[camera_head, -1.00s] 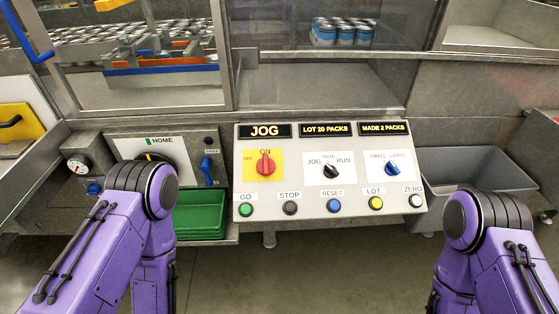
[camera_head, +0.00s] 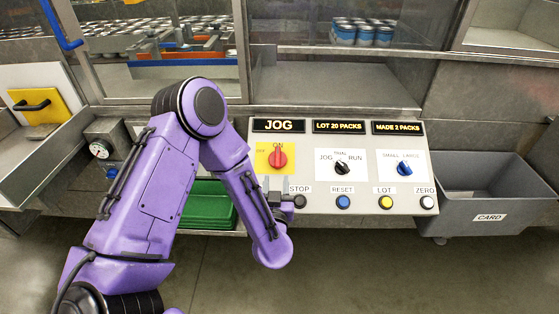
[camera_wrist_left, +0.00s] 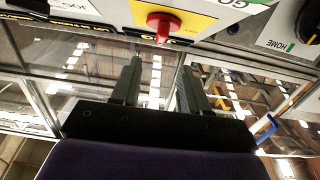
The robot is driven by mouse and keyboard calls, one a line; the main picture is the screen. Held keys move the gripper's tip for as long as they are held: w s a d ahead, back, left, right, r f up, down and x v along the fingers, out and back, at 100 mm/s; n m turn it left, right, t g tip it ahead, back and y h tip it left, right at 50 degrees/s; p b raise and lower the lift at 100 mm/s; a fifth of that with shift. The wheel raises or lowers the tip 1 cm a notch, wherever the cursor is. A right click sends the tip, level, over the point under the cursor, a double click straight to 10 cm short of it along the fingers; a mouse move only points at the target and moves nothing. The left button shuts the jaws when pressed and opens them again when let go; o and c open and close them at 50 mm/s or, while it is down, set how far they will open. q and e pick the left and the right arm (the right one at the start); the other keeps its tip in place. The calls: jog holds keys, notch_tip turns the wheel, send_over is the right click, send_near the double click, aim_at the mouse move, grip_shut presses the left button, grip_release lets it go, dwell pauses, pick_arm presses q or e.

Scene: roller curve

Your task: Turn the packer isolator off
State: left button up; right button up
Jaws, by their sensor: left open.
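The packer isolator is a red rotary knob (camera_head: 278,159) on a yellow plate (camera_head: 262,160), on the sloped control panel. ON is printed above it and OFF to its left; its grip stands upright, toward ON. My left gripper (camera_head: 284,198) is a small dark shape below the yellow plate, partly hidden by my purple arm. In the left wrist view the gripper (camera_wrist_left: 159,68) is open and empty. The red knob (camera_wrist_left: 164,24) lies beyond the fingertips, roughly in line with the gap between them, apart from both. My right gripper is not in view.
Displays read JOG (camera_head: 279,126), LOT 20 PACKS and MADE 2 PACKS. Black (camera_head: 342,168) and blue (camera_head: 404,168) selectors sit right of the isolator, above a row of buttons. A grey CARD bin (camera_head: 490,195) stands right, green trays (camera_head: 207,205) left. My arm hides the GO button.

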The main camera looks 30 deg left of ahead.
aim_at(278, 155)
pick_arm(q)
jog(key=p+x, duration=0.1)
jog(key=x, duration=0.5)
jog(key=p+x, duration=0.1)
jog(key=x, duration=0.2)
jog(key=shift+w+a+r+p, duration=0.2)
jog(key=shift+r+p, duration=0.1)
jog(key=shift+w+a, duration=0.15)
jog(key=shift+w, duration=0.2)
grip_shut()
